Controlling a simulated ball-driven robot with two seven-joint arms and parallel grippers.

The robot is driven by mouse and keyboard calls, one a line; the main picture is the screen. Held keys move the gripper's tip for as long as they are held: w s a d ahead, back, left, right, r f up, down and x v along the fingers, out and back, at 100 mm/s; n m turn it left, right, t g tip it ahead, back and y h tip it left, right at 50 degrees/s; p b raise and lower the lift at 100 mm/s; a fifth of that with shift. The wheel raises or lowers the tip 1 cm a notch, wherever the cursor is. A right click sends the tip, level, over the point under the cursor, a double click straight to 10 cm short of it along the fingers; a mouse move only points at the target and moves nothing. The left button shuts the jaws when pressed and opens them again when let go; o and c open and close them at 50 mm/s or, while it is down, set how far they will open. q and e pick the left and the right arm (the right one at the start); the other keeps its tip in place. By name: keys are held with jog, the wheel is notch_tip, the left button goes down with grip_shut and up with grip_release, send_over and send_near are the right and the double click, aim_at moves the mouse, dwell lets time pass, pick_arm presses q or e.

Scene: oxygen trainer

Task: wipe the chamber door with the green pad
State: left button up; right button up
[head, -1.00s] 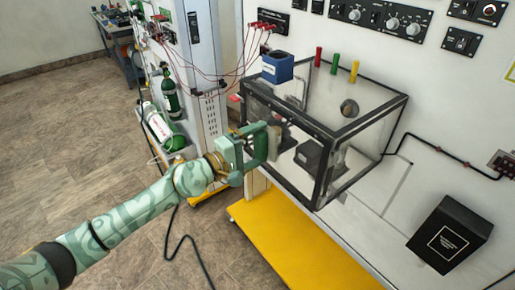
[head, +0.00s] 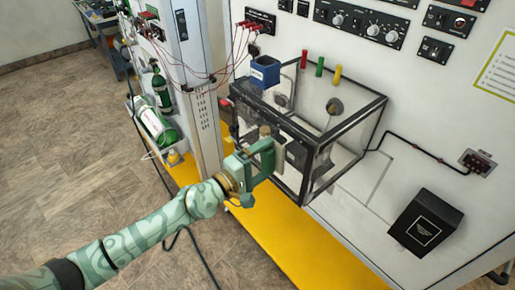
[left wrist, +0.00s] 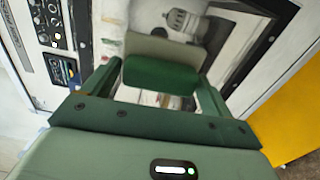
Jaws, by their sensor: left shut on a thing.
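The chamber (head: 352,126) is a clear box with a black frame, fixed to the white panel. Its door (head: 309,172) is the clear front face with a dark edge, partly hidden behind my left gripper (head: 274,156). The gripper is in front of the door's lower middle in the head view. In the left wrist view, its jaws are shut on the green pad (left wrist: 160,74), with a paler grey-beige part (left wrist: 158,46) beyond it. I cannot tell whether the pad touches the door. The head view barely shows the pad. My right gripper is in neither view.
A yellow base (head: 290,235) lies below. Green cylinders (head: 155,122) stand left of the column. A black box (head: 426,222) is on the panel at right. The floor at left is clear.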

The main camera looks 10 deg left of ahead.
aim_at(286, 163)
pick_arm(q)
jog(key=shift+s+d, duration=0.3)
jog(key=shift+d, duration=0.1)
jog(key=shift+s+d+r+p, duration=0.15)
jog(key=shift+s+d+p, duration=0.4)
jog(key=shift+p, duration=0.4)
jog(key=shift+s+d+p, duration=0.5)
jog(key=shift+d, duration=0.3)
jog(key=shift+w+a+f, duration=0.1)
jog(key=shift+w+f, duration=0.05)
jog(key=shift+f, duration=0.05)
jog(key=shift+w+a+f+b, duration=0.1)
jog(key=shift+w+a+b, duration=0.7)
jog(key=shift+a+b, duration=0.25)
jog(key=shift+w+a+r+b, duration=0.2)
jog(key=shift+w+a+b, duration=0.15)
jog(key=shift+a, duration=0.05)
jog(key=w+a+b, duration=0.4)
jog(key=a+b, duration=0.1)
jog(key=b, duration=0.1)
jog(key=shift+w+a, duration=0.15)
jog(key=shift+a, duration=0.2)
